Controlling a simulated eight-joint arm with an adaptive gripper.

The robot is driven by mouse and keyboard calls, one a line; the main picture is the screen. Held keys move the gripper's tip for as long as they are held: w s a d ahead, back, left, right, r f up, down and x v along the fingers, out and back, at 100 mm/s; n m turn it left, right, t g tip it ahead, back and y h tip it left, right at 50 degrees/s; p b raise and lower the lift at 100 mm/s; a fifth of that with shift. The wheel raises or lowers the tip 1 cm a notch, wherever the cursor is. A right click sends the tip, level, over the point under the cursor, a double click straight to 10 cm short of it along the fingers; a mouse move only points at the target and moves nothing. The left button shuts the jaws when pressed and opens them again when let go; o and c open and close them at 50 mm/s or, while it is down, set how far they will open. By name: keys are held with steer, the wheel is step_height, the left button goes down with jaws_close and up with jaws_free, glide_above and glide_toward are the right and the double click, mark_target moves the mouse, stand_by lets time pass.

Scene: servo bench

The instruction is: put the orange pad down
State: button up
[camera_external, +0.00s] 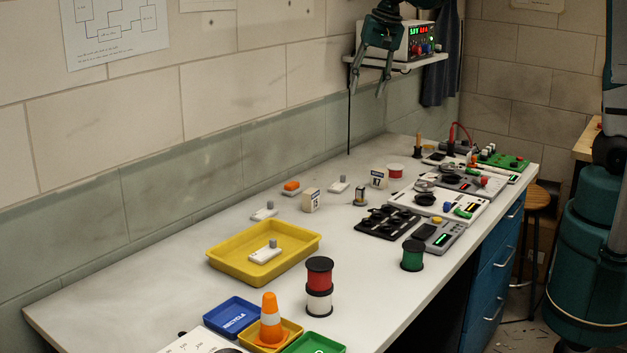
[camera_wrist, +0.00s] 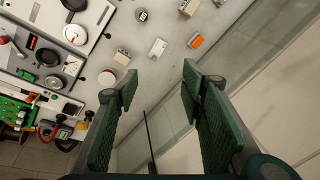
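The orange pad (camera_external: 291,185) sits on top of a small white block on the bench, left of the white-and-tan boxes. It also shows in the wrist view as an orange patch (camera_wrist: 197,41) near the top, beyond my fingers. My gripper (camera_external: 370,86) is high above the far part of the bench, near the wall and the shelf. Its two fingers are spread, with nothing between them; the wrist view also shows this gap (camera_wrist: 158,84). Similar white blocks with grey tops stand on the bench (camera_external: 264,213), (camera_external: 338,185) and in the yellow tray (camera_external: 223,257).
A red spool (camera_external: 319,274) is stacked on a white one, near an orange cone (camera_external: 270,318) and small colored trays. A green spool (camera_external: 412,255) and several devices line the right side. A shelf (camera_external: 406,65) with a power supply is behind my gripper.

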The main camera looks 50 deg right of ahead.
steer(key=s+d+r+n+t, duration=0.1)
steer(key=s+d+r+n, duration=0.1)
steer(key=s, duration=0.6)
steer(key=s+d+r+n+t, duration=0.1)
steer(key=s+d+n, duration=0.2)
steer(key=s, duration=0.5)
steer(key=s+d+f+n+t, duration=0.1)
steer(key=s+f+n, duration=0.1)
steer(key=s, duration=0.6)
steer(key=s+d+f+n+t, duration=0.1)
steer(key=s+d+f+n, duration=0.1)
steer(key=s, duration=0.6)
steer(key=shift+d+f+n, duration=0.2)
steer(key=shift+f+n, duration=0.25)
steer(key=shift+n, duration=0.25)
